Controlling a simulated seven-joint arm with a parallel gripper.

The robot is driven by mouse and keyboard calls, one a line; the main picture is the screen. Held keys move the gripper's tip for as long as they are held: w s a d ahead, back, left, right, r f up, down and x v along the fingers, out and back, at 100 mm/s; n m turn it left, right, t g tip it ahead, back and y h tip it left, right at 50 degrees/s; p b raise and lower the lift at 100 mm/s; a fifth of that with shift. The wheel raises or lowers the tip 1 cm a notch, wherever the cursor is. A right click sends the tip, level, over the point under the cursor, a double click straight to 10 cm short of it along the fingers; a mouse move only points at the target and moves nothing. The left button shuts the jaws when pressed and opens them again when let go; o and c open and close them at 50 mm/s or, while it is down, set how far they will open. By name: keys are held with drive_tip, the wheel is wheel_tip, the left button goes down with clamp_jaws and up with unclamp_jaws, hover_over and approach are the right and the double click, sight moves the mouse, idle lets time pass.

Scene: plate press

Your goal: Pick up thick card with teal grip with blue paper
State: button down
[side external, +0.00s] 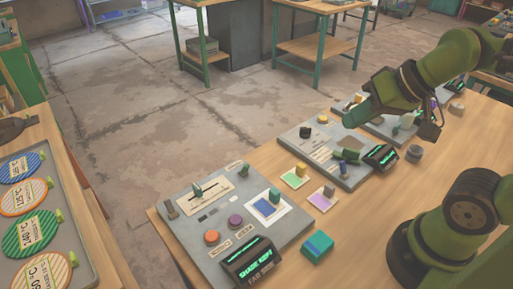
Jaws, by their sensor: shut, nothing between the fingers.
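A white card with blue paper (266,208) and a small upright grip (275,195), greyish teal, lies on the near grey panel (195,235). It is the thing here that looks most like the named card; its thickness is hard to tell. My gripper (392,112) is at upper right, over the farther panels and well away from the card. It is shut and holds nothing; its fingertips are hard to make out.
The near panel has knobs and a lit display (249,262). A tray of round plates (82,262) stands at left.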

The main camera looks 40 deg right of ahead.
drive_tip(key=shift+d, duration=0.2)
drive_tip(key=c, duration=1)
unclamp_jaws()
drive_tip(key=shift+o, duration=0.2)
